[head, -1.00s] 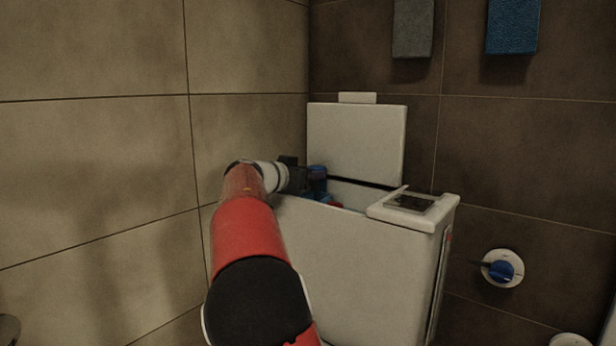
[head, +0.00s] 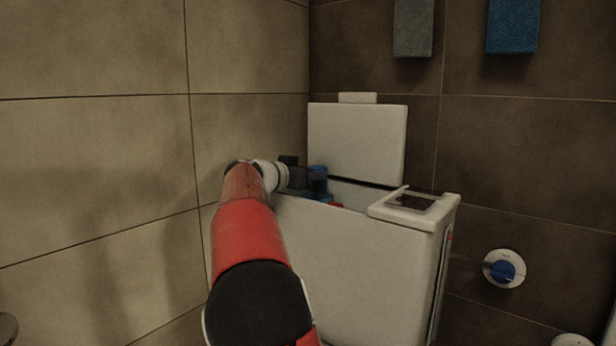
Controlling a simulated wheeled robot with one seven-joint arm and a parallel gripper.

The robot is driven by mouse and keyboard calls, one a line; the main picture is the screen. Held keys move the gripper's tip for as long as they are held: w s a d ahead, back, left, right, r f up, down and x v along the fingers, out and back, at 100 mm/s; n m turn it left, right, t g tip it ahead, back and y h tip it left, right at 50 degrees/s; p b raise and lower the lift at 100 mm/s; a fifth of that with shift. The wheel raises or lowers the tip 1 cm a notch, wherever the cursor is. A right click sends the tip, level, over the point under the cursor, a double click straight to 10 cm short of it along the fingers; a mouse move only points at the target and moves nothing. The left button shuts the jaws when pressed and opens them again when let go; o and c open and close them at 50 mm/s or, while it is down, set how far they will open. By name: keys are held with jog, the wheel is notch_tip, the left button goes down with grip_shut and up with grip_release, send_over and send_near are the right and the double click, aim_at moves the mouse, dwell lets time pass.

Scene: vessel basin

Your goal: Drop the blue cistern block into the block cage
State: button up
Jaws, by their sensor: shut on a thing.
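The blue cistern block (head: 319,173) shows in the head view at the left end of the open white cistern (head: 340,255). My gripper (head: 314,180) is shut on the block and holds it at the cistern's opening, near the front rim. Its dark jaws partly cover the block, and the front wall hides what is below. A small framed recess with a dark inside (head: 412,203) is on the cistern's right top part. It may be the block cage, but I cannot tell for sure.
A white lid (head: 357,140) stands upright behind the opening. A small red thing (head: 337,204) shows just inside the rim. A round wall fitting with a blue knob (head: 502,270) is at the right. A grey sponge-like block (head: 412,28) and a blue one (head: 513,26) are on the wall above.

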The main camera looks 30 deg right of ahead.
dwell(0.3)
jog(key=o, duration=1.1)
jog(key=shift+c, duration=0.2)
jog(key=b+v, duration=0.1)
jog(key=v, duration=0.6)
jog(key=shift+s+a, duration=0.2)
jog(key=shift+a, duration=0.15)
